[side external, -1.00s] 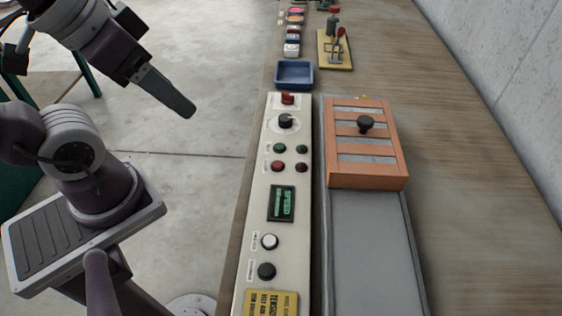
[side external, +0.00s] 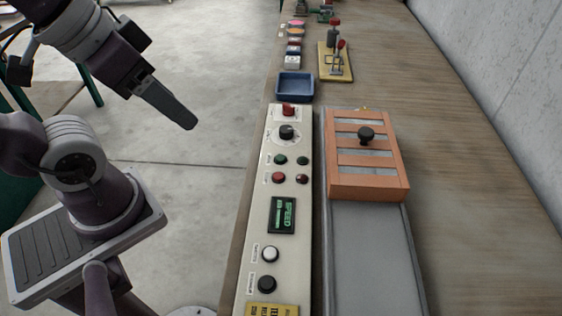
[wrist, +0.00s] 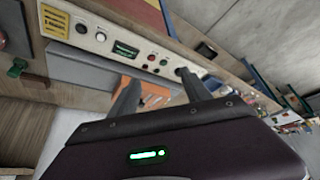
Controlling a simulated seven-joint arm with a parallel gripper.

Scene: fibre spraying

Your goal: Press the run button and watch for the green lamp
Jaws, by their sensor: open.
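The control panel (side external: 251,235) is a long pale box on the bench. It bears a green button (side external: 280,160) with a small dark green lamp (side external: 302,161) to its right, which looks unlit. Below them are a red button (side external: 278,178) and a dark red lamp (side external: 302,179). The button labels are too small to read. A screen (side external: 282,215) shows green "SPEED" lettering; it also shows in the wrist view (wrist: 125,50). My gripper (side external: 188,124) hangs left of the panel, touching nothing. In the wrist view its two fingers (wrist: 158,77) stand apart and empty.
The panel also has a red switch (side external: 288,110), a black knob (side external: 286,132), a white button (side external: 270,254) and a black button (side external: 267,284). A grey tray with an orange slatted cover (side external: 368,183) lies right of it. A blue dish (side external: 295,87) stands behind.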

